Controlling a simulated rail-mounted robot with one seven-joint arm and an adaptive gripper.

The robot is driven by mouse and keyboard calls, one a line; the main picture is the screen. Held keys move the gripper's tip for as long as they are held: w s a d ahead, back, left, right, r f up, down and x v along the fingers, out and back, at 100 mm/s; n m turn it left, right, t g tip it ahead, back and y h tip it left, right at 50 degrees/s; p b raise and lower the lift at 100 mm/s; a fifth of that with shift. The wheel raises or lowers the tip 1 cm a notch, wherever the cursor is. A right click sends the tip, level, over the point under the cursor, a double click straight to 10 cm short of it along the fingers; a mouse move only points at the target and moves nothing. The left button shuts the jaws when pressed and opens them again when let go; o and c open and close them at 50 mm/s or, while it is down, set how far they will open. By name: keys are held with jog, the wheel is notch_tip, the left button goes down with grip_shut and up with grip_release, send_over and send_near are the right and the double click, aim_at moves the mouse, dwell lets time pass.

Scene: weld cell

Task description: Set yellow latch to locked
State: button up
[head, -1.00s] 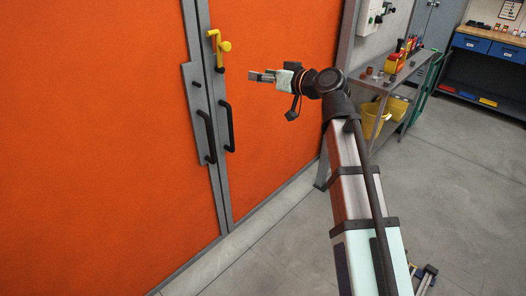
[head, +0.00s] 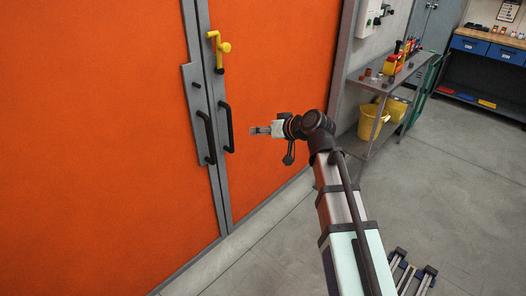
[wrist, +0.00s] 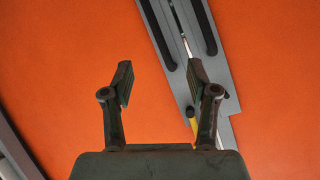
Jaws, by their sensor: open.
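The yellow latch (head: 222,45) is on the grey frame of the orange doors, high up near the seam. In the wrist view, a small yellow part of the latch (wrist: 194,127) shows behind the right finger. My gripper (head: 256,131) is open and empty. It is in front of the right orange door, below and to the right of the latch and apart from it. In the wrist view, my gripper (wrist: 160,85) shows both fingers spread wide.
Two black door handles, left (head: 207,137) and right (head: 228,128), stand out from the frame below the latch. A metal shelf (head: 385,85) with small items on top and yellow buckets (head: 372,121) stands right of the doors. The floor before the doors is clear.

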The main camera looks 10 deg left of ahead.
notch_tip(320, 180, down, 7)
jog(key=s+h, duration=0.1)
jog(key=shift+d+m+g, duration=0.4)
jog(key=shift+d, duration=0.05)
jog(key=shift+r, duration=0.1)
